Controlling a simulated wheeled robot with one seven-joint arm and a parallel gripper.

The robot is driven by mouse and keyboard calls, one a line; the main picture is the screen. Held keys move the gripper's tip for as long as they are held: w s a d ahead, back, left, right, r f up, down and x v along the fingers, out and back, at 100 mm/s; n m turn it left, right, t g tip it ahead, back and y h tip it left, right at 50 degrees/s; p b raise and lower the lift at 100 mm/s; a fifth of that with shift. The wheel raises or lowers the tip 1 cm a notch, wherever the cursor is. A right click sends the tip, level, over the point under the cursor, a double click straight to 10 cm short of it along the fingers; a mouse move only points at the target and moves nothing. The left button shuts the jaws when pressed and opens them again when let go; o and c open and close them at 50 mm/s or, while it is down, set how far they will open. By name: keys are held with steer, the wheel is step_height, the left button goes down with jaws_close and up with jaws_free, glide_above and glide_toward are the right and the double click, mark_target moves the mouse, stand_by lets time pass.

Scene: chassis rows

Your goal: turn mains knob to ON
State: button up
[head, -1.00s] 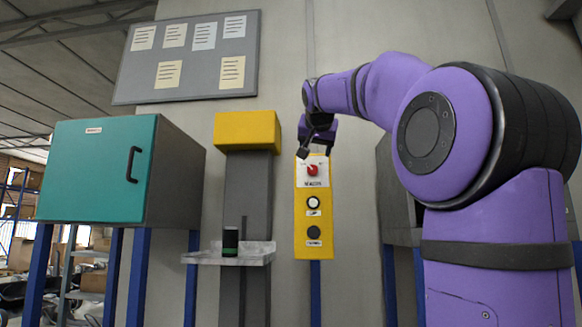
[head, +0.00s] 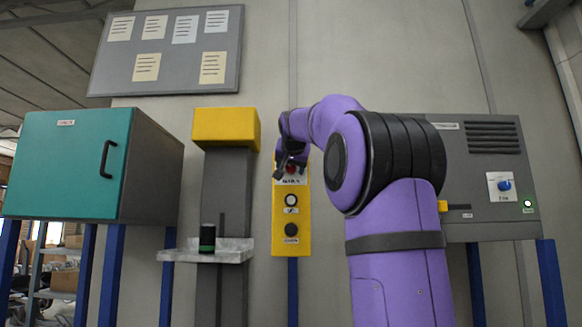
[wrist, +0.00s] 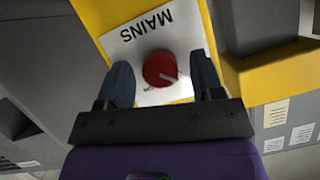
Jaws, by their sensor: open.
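The mains knob (wrist: 160,68) is red and round, on a white plate (wrist: 130,45) marked MAINS. In the wrist view its white pointer mark points right and slightly down; lettering at the plate's lower edge is partly hidden. The plate is at the top of a yellow panel (head: 291,216), where the knob (head: 291,169) is partly covered by my gripper in the head view. My gripper (wrist: 164,82) is open, with one dark finger on each side of the knob. I cannot tell whether either finger touches it.
Below the knob are a white button (head: 291,200) and a dark button (head: 291,230). A yellow-topped post (head: 225,130) and a shelf (head: 225,252) with a dark canister (head: 207,238) stand left. A grey cabinet (head: 470,200) with a blue knob (head: 505,186) is right.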

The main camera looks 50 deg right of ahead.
steer(key=shift+c, duration=0.4)
steer(key=c, duration=0.9)
steer(key=shift+o, duration=0.3)
steer(key=m+t+y, duration=0.1)
steer(key=m, duration=0.2)
steer(key=shift+s+d+t, duration=0.1)
steer(key=shift+t, duration=0.3)
steer(key=m+t, duration=0.2)
steer(key=m, duration=0.1)
steer(key=shift+f+y, duration=0.15)
steer(key=shift+y, duration=0.15)
steer(key=m+t, duration=0.1)
steer(key=m, duration=0.3)
steer(key=shift+f+t, duration=0.1)
steer(key=shift+t, duration=0.3)
steer(key=m+t, duration=0.1)
steer(key=m, duration=0.2)
steer(key=shift+f+m+h, duration=0.1)
steer(key=shift+m+h, duration=0.2)
steer(key=shift+h, duration=0.1)
steer(key=shift+m, duration=0.4)
